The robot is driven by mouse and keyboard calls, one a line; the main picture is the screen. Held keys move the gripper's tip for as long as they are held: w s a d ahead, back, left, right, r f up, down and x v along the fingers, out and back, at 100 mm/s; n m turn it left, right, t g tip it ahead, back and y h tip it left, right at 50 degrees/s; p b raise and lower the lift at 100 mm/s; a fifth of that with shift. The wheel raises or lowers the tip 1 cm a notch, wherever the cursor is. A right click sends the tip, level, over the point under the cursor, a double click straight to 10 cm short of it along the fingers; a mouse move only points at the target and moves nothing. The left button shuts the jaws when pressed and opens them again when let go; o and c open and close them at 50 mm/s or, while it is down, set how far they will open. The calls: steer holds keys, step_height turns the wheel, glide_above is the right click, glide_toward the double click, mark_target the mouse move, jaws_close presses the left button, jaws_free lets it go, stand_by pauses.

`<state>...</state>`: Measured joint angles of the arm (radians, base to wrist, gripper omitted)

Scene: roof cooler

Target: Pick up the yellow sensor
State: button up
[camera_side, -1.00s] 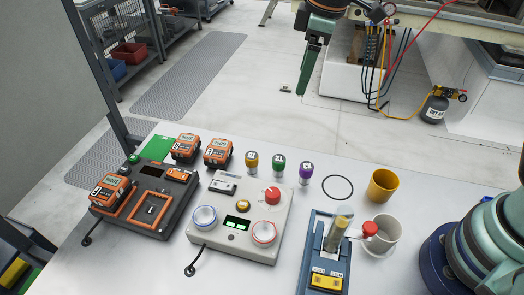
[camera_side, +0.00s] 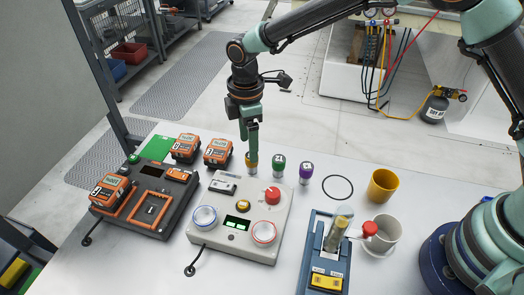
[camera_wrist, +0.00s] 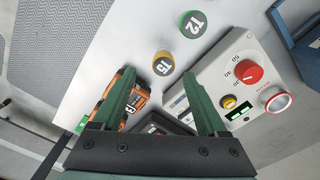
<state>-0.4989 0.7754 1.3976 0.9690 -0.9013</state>
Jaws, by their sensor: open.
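The green sensor also shows in the wrist view (camera_wrist: 192,25).
The grey control box (camera_side: 240,215) with a red knob lies in front of the sensors. Orange meters (camera_side: 218,151) stand to the left. A black ring (camera_side: 338,187), yellow cup (camera_side: 382,186) and white mug (camera_side: 384,234) are to the right.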

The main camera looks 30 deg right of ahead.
steer(key=shift+s+d+f, duration=0.1)
steer(key=shift+s+f, duration=0.05)
steer(key=shift+f, duration=1.4)
steer(key=shift+s+f, duration=0.1)
steer(key=shift+f, duration=1.45)
jaws_close()
